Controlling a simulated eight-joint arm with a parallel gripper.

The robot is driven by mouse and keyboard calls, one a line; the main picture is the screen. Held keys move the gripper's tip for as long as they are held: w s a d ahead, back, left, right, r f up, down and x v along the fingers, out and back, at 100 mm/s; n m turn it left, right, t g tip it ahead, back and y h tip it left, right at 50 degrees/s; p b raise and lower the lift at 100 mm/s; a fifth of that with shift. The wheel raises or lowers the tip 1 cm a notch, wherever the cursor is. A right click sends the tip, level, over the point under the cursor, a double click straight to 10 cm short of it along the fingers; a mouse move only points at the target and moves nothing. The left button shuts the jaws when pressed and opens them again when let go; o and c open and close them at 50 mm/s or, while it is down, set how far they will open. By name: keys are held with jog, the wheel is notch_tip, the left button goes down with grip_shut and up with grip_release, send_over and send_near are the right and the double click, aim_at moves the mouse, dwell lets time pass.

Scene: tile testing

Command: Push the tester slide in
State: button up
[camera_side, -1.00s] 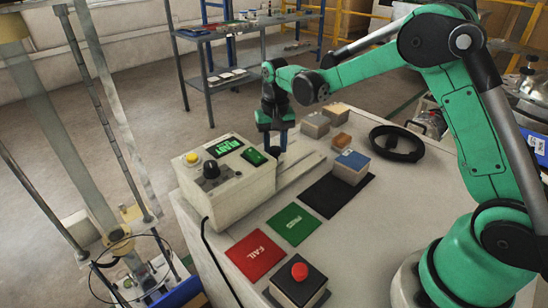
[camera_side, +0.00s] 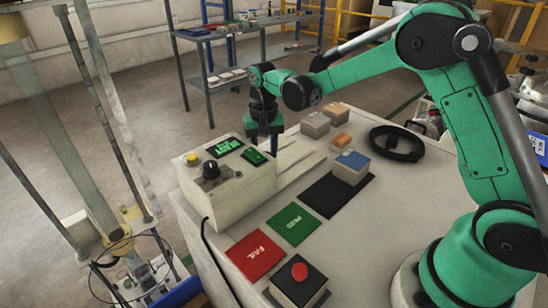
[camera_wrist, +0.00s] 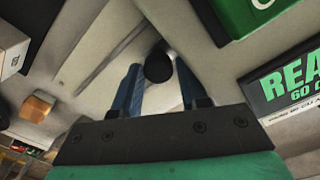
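The tester (camera_side: 225,185) is a beige box at the left of the bench, with a black knob and green lit displays. Its "READY" display (camera_wrist: 290,82) shows at the right of the wrist view. The pale slide (camera_side: 298,158) runs out from the tester's right side. My gripper (camera_side: 264,150) points down over the slide, close beside the tester. In the wrist view, my gripper's blue fingers (camera_wrist: 160,75) close around a dark round knob (camera_wrist: 159,67) on the slide, one on each side. Finger contact is hard to see exactly.
Grey blocks (camera_side: 315,124), an orange block (camera_side: 341,141) and a blue-topped block (camera_side: 351,167) stand to the right. A black mat (camera_side: 325,196), a green pad (camera_side: 293,224), a red FAIL pad (camera_side: 255,255) and a red button (camera_side: 299,271) are nearer. A black ring (camera_side: 397,143) lies behind right.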

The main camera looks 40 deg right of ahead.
jog(key=shift+o, duration=0.4)
jog(key=shift+a, duration=0.15)
jog(key=shift+r, duration=3)
